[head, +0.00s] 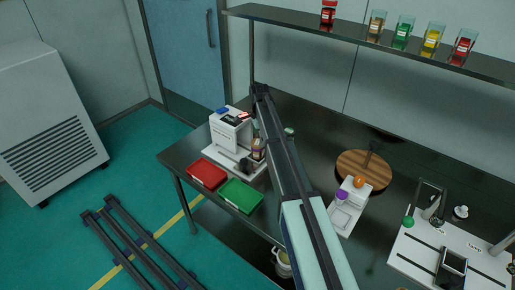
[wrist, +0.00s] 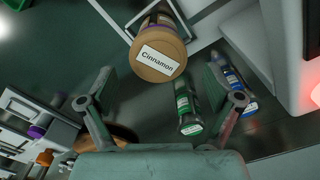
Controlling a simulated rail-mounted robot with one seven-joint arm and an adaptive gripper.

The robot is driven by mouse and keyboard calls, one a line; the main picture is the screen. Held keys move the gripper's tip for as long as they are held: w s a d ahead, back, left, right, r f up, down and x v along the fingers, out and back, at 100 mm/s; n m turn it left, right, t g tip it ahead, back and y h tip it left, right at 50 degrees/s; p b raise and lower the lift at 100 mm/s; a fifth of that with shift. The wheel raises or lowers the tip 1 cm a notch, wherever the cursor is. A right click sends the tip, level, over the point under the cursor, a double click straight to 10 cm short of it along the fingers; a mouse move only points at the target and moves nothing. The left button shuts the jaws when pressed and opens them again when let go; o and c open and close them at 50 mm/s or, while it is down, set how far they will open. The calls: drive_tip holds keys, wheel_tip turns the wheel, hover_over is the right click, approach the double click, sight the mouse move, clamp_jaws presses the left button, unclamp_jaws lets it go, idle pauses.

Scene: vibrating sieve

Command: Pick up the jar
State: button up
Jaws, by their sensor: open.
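A jar with a tan lid labelled "Cinnamon" (wrist: 160,52) stands in the upper middle of the wrist view, its lid facing my camera. In the head view, a small brownish jar (head: 258,152) by the white machine (head: 230,131) appears to be the same one, partly covered by my arm. My gripper (wrist: 160,101) is open and empty in the wrist view, its fingers spread wide. The jar lies beyond the fingertips toward the top of the picture, not between them. In the head view my gripper's fingers are hard to make out.
A green-capped container (wrist: 188,112) and a blue-capped one (wrist: 236,85) are close to the right finger. Red (head: 207,174) and green (head: 240,195) trays lie at the table's front edge. A round wooden board (head: 350,162) is to the right. Several jars line the shelf (head: 300,21).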

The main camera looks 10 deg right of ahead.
sight(258, 147)
drive_tip(key=shift+s+a+f+p, duration=0.15)
drive_tip(key=shift+f+p, duration=0.55)
drive_tip(key=shift+f, duration=0.45)
drive_tip(key=shift+a+f+p, duration=0.15)
drive_tip(key=shift+f+p, duration=0.55)
drive_tip(key=shift+f, duration=1.15)
drive_tip(key=c, duration=1.4)
drive_tip(key=shift+r, duration=0.1)
